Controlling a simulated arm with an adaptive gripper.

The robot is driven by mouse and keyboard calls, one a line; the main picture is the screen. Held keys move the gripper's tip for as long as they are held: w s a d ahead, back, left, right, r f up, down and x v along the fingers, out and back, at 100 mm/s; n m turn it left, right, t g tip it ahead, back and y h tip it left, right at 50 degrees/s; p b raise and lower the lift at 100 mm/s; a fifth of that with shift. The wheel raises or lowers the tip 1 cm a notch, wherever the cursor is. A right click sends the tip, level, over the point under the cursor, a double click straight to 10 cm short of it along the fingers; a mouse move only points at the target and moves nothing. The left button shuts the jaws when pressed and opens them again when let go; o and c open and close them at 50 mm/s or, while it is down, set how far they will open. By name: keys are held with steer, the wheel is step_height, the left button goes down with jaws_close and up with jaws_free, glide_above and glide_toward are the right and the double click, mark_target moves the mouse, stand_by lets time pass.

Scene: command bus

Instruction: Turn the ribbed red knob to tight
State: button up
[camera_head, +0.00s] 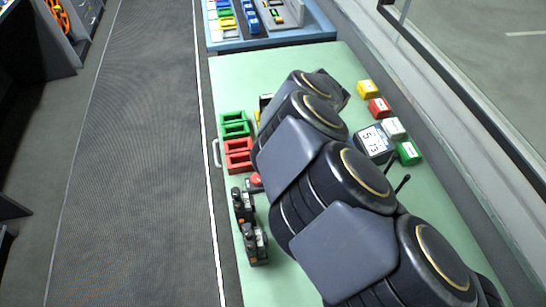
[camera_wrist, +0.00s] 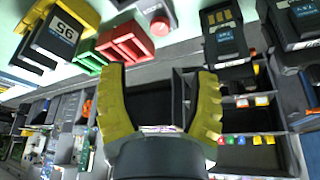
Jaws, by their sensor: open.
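A small red knob (camera_head: 256,180) sits on a grey base on the green tabletop, partly hidden by my arm in the head view. In the wrist view the red knob (camera_wrist: 160,25) shows near the top centre, on its grey mount. Its ribs and any setting mark are too small to make out. My gripper (camera_wrist: 160,75) has two yellow ribbed fingers spread wide, with nothing between them. The knob lies beyond the fingertips, apart from them. In the head view my arm hides the gripper.
Green frames (camera_head: 234,124) and red frames (camera_head: 238,155) lie beside the knob, and black devices (camera_head: 255,243) stand on its other side. A display box (camera_head: 373,143) and coloured blocks (camera_head: 378,107) sit right of my arm. Bare tabletop (camera_head: 250,75) shows at the far end.

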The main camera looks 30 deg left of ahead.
steer(key=n+h, duration=0.4)
steer(key=n, duration=0.1)
glide_above(256, 178)
step_height(256, 178, down, 4)
steer(key=shift+r+t, duration=0.15)
steer(key=shift+t, duration=0.25)
steer(key=shift+f, duration=3.8)
jaws_close()
